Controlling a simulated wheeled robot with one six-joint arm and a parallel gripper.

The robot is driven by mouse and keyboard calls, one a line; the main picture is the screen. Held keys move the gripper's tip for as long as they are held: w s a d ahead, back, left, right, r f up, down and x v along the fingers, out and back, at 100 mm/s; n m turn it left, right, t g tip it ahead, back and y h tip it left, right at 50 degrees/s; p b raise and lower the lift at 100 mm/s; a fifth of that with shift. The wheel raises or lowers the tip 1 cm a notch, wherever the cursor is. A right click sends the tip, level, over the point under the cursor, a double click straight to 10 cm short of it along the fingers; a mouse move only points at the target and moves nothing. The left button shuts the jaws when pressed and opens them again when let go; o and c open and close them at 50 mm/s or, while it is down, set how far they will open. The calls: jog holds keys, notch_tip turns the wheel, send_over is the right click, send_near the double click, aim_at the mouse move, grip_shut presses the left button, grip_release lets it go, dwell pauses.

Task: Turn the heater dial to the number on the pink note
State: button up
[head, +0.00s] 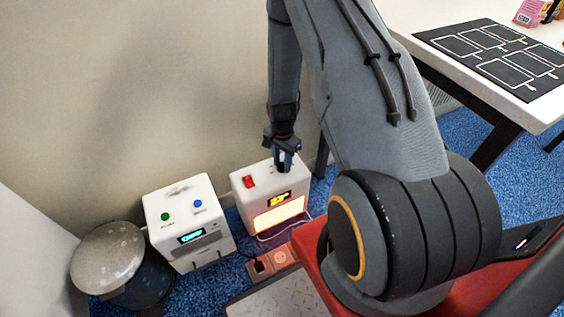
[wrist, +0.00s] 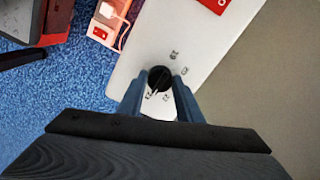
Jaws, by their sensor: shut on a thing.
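The heater is a white box (head: 240,194) with a glowing front panel, a red switch and a small display with orange digits too small to read surely. Its white top also shows in the wrist view (wrist: 205,45). The black round dial (wrist: 160,76) sits on that top, with small printed numbers around it that I cannot read surely. My gripper (head: 284,163) points down onto the heater's top. In the wrist view my gripper (wrist: 160,90) has its two fingers shut on the dial, one on each side.
A second white box (head: 188,228) with green and blue buttons stands left of the heater, beside a round-lidded bin (head: 105,257). A socket strip (head: 270,263) with a cable lies in front.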

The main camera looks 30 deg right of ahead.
aim_at(282, 163)
dwell(0.3)
jog(key=o, duration=1)
jog(key=shift+o, duration=0.2)
jog(key=shift+r, duration=0.15)
notch_tip(282, 163, up, 8)
jog(key=shift+f+p, duration=0.2)
jog(key=shift+p, duration=0.45)
